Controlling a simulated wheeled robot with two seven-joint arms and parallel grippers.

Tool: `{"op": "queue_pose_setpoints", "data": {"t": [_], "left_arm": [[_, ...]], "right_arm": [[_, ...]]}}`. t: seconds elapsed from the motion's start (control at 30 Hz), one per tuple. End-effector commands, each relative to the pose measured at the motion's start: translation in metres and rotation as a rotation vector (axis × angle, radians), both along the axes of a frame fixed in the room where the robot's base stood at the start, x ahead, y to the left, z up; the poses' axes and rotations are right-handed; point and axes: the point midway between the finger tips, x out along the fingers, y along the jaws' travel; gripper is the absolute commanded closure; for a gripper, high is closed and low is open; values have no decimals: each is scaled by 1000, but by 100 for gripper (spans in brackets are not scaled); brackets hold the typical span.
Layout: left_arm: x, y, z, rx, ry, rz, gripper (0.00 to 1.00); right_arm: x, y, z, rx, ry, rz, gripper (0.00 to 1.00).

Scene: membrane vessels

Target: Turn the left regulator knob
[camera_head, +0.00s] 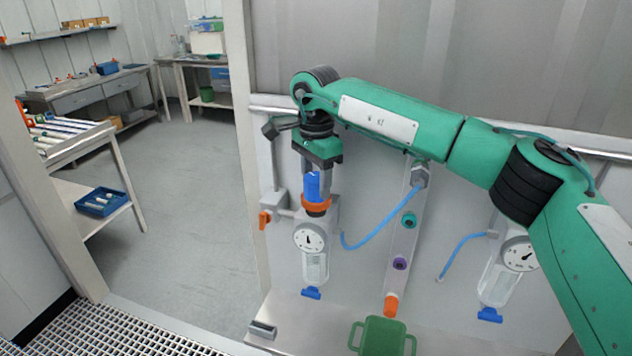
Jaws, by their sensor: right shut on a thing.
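The left regulator is mounted on the panel, with a white round gauge (309,238) and a clear bowl (315,268) below it. Its blue knob (313,186) stands on top, above an orange ring (316,205). My right gripper (320,170) comes down from above and is shut on the blue knob. The fingers hide the upper part of the knob. My left gripper is not in view.
A second regulator with a gauge (519,254) is on the right, partly behind my right arm. A vertical manifold (405,235) with coloured ports and a blue hose (372,226) stand between them. A green container (382,336) sits below. Open floor (195,220) lies left.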

Motion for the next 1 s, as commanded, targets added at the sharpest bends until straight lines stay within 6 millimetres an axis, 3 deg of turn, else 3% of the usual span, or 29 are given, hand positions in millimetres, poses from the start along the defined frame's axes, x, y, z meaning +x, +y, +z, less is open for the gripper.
{"op": "queue_pose_setpoints", "data": {"t": [0.5,1.0], "left_arm": [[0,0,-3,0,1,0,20],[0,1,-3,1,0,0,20]], "right_arm": [[0,0,0,0,-1,447,76],[0,0,1,0,-1,633,76]]}}
